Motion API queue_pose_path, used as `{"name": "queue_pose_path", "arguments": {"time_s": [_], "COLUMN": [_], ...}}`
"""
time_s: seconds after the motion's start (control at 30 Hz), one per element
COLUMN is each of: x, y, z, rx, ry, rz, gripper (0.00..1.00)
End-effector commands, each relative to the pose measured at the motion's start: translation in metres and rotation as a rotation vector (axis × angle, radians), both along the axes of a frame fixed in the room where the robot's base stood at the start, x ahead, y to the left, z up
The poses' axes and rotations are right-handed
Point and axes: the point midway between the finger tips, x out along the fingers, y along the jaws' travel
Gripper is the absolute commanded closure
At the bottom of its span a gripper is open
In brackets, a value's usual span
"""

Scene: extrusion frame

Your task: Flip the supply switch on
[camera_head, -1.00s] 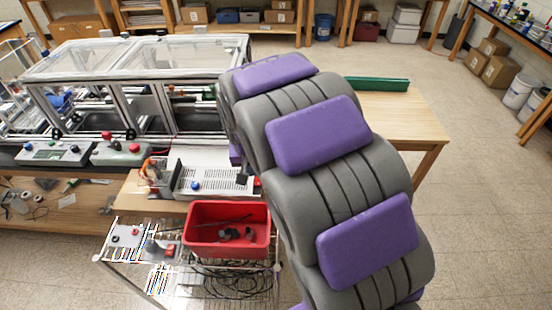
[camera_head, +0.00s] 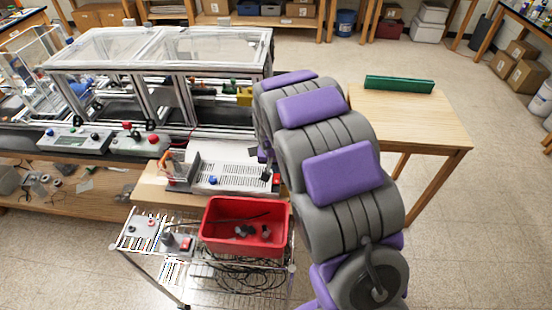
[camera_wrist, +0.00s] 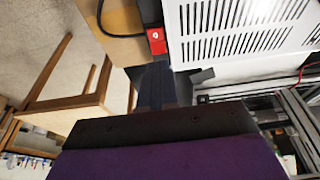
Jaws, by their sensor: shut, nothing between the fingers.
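The supply is a pale box with a slotted top (camera_head: 232,177), on the wooden bench left of my arm. A small red switch block (camera_wrist: 157,41) sits at its edge in the wrist view. A bit of red (camera_head: 277,178) shows at the supply's right end in the head view. My gripper (camera_wrist: 155,84) is shut and empty, its dark fingers pointing toward the red block. The fingers appear just short of it or over its near edge; I cannot tell whether they touch. The rocker's position is too small to read.
A red bin (camera_head: 245,228) stands on a wire cart (camera_head: 210,288) in front of the bench. A clear-topped framed enclosure (camera_head: 160,50) stands behind. A wooden table (camera_head: 415,120) with a green item (camera_head: 398,84) is at right. Open floor lies at front right.

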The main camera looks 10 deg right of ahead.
Motion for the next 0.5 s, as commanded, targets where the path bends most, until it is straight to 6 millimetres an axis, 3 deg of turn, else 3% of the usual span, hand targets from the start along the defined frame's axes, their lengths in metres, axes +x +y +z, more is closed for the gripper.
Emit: {"name": "queue_pose_path", "arguments": {"time_s": [0.2,0.5], "x": [0.009,0.012], "y": [-0.004,-0.005], "z": [-0.036,-0.046], "rx": [0.001,0.001], "ry": [0.0,-0.001], "rz": [-0.002,-0.001], "gripper": [1.0,1.0]}}
